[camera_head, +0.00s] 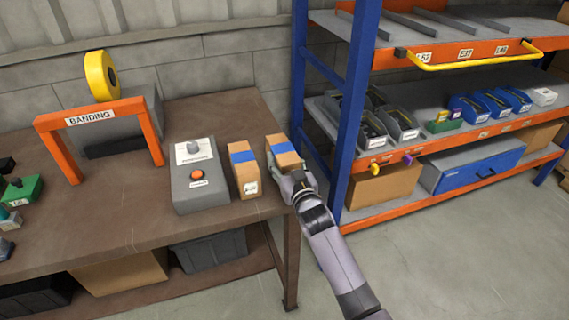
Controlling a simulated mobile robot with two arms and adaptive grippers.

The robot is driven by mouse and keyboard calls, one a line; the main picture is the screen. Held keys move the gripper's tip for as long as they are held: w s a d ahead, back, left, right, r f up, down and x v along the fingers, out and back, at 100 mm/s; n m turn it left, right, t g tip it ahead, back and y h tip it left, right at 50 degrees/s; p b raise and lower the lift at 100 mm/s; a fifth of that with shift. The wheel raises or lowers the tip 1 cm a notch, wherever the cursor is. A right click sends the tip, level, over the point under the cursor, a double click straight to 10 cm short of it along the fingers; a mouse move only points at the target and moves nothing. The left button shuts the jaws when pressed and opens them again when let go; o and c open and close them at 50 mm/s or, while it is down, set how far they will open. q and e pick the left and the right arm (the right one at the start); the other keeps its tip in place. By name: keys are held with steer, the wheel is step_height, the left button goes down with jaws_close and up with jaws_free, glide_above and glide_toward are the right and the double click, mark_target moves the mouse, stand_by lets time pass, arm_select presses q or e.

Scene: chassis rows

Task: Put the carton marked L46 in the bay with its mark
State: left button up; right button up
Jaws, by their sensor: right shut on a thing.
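My right gripper (294,176) is shut on a brown carton with a blue band (284,150) at the right edge of the workbench. No mark can be read on the held carton, and the gripper hides its lower part. I cannot tell if it touches the bench. A second blue-banded carton (243,170) stands on the bench just to the left, with a small label too small to read. The rack's top shelf has bays parted by grey dividers. Its front beam carries marks that look like 52 (424,58), 37 (465,53) and 46 (501,49). My left gripper is not in view.
A yellow bar (470,62) runs in front of the marked beam. A blue rack post (355,110) stands between bench and bays. A grey control box (198,178) and an orange BANDING frame (95,118) stand on the bench. Bins (397,120) fill the lower shelf.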

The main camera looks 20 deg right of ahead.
steer(key=o, duration=1.5)
steer(key=shift+s, duration=0.1)
steer(key=shift+o, duration=0.2)
steer(key=shift+f+b, duration=0.1)
steer(key=shift+b, duration=0.2)
steer(key=shift+s, duration=0.2)
steer(key=s+b, duration=0.1)
steer(key=s, duration=1.6)
steer(key=shift+d+r+b, duration=0.3)
steer(key=shift+d+b, duration=0.05)
steer(key=shift+d, duration=0.1)
